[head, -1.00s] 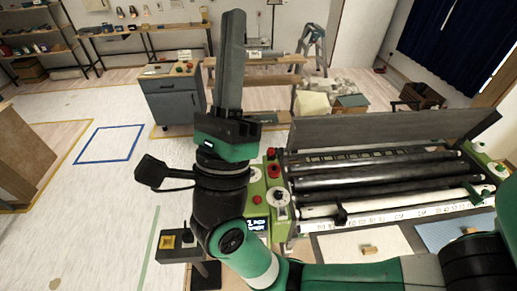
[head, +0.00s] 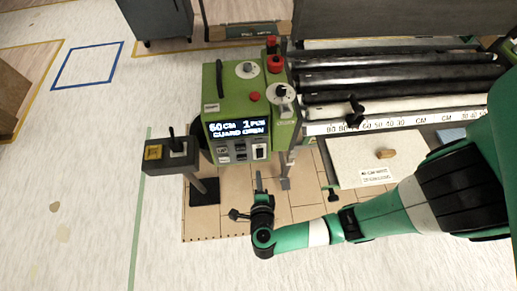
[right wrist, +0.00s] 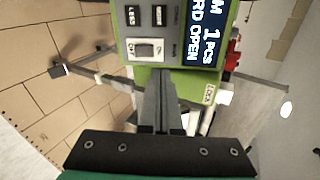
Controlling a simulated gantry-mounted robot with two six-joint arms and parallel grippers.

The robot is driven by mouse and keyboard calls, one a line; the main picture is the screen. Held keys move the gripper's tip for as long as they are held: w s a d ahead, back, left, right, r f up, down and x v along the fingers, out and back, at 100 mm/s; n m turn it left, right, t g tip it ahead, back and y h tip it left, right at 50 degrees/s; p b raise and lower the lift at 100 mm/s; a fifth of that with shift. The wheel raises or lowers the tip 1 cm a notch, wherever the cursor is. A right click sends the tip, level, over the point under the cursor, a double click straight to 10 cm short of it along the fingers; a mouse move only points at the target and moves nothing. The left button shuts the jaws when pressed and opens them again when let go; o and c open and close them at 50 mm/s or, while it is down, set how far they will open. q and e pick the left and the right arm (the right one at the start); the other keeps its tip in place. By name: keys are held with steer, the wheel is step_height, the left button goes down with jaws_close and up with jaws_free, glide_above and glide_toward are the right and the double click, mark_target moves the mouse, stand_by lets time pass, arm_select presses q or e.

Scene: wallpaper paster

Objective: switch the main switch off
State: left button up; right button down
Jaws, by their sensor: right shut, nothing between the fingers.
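The green machine's control box (head: 212,95) stands at the centre of the head view with a lit display (head: 238,128). In the right wrist view the rocker (right wrist: 145,49) is just ahead and slightly left of the fingertips. My right gripper (head: 258,176) is below and in front of the panel, shut and empty. Its closed fingers (right wrist: 153,78) point toward the panel and look apart from the rocker. My left gripper is out of view.
A grey pedestal box (head: 170,156) with a yellow label and a lever stands left of the machine. Red knobs (head: 275,62) and dials sit on top. Rollers (head: 400,80) and a pasting tray (head: 345,165) lie to the right. The floor at left is clear.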

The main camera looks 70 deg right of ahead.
mark_target(259, 156)
arm_select(q)
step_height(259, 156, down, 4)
steer(key=shift+b, duration=0.95)
arm_select(e)
steer(key=shift+n+t, duration=0.3)
steer(key=shift+n, duration=0.4)
steer(key=f, duration=0.1)
steer(key=s+f, duration=0.1)
steer(key=f, duration=0.1)
steer(key=s+f, duration=0.1)
steer(key=f, duration=0.1)
steer(key=shift+a+f, duration=0.2)
steer(key=b+x, duration=0.4)
steer(key=x, duration=0.8)
steer(key=shift+d+f, duration=0.2)
steer(key=shift+f, duration=0.15)
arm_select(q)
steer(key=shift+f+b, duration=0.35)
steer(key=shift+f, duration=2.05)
arm_select(e)
steer(key=shift+w+d+f, duration=0.2)
steer(key=shift+w+d, duration=0.15)
steer(key=shift+d, duration=0.2)
